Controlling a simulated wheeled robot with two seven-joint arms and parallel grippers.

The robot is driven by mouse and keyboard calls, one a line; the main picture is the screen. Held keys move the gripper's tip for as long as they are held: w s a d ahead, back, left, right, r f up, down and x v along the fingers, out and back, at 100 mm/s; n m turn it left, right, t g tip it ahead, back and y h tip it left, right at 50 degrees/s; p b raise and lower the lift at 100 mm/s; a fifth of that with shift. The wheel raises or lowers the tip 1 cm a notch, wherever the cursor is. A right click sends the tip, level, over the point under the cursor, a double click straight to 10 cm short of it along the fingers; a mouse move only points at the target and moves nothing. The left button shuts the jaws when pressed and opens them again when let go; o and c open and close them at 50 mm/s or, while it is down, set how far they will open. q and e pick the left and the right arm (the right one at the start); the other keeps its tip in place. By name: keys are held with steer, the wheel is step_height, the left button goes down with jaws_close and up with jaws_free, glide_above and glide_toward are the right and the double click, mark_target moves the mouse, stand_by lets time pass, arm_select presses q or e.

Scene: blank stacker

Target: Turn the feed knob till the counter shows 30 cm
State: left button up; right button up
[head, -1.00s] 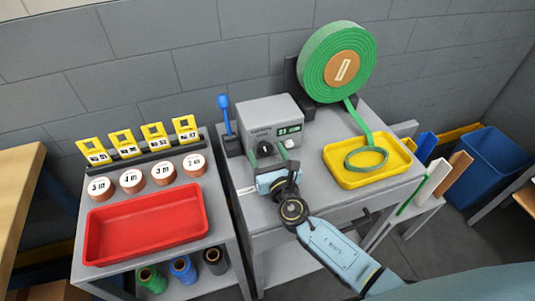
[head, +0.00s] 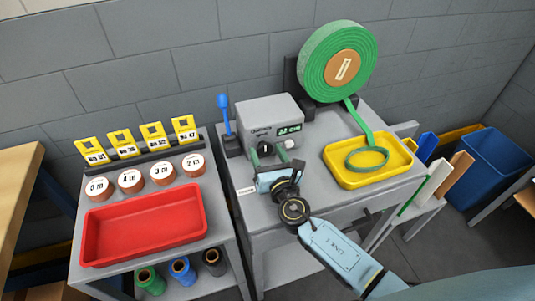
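The grey counter box (head: 250,112) stands on the grey workbench. Its green display (head: 290,130) shows a small two-digit cm reading, possibly 22, too small to read surely. The dark round feed knob (head: 265,148) is on its front face. My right gripper (head: 268,156) is in front of the box, its two fingers apart, one toward each side of the knob. It looks open, and the knob shows between the fingers without visible contact. My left gripper is not in view. A green webbing roll (head: 323,78) stands behind, its strap running down to the yellow tray (head: 341,173).
A blue-handled lever (head: 225,115) stands left of the box. A red tray (head: 145,226), several labelled round pieces (head: 131,181) and yellow tags (head: 154,136) are on the left table. A blue bin (head: 492,168) is at the right.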

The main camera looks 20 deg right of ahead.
steer(key=shift+o, duration=0.5)
steer(key=shift+s, duration=0.3)
steer(key=s, duration=1.1)
steer(key=shift+s+d, duration=0.2)
steer(key=shift+s, duration=0.7)
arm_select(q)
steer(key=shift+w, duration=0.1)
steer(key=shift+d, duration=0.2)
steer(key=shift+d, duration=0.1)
